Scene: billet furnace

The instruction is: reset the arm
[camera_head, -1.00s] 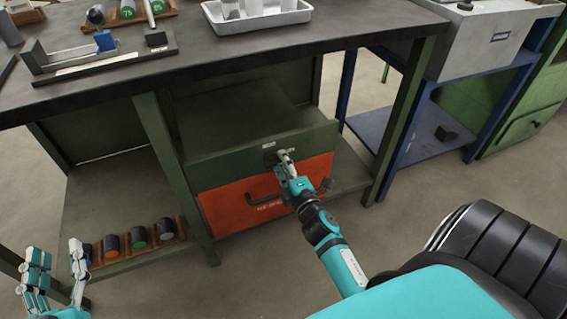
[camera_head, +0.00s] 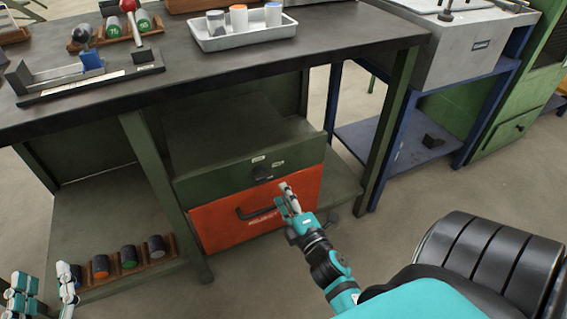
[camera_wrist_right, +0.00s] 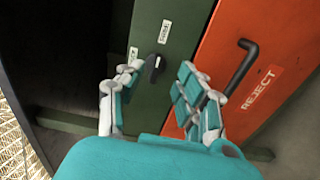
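My right gripper (camera_head: 287,198) is in front of the red drawer marked REJECT (camera_head: 262,216), below and right of the dark knob (camera_head: 262,174) on the green panel above it. In the right wrist view, its fingers (camera_wrist_right: 158,105) are spread with nothing between them.
A dark workbench holds a white tray (camera_head: 243,42) with several cylinders and a small fixture (camera_head: 85,77). A wooden rack (camera_head: 130,268) with cylinders sits on the low shelf near my left gripper. A blue stand (camera_head: 395,150) is at right. Open floor lies before the bench.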

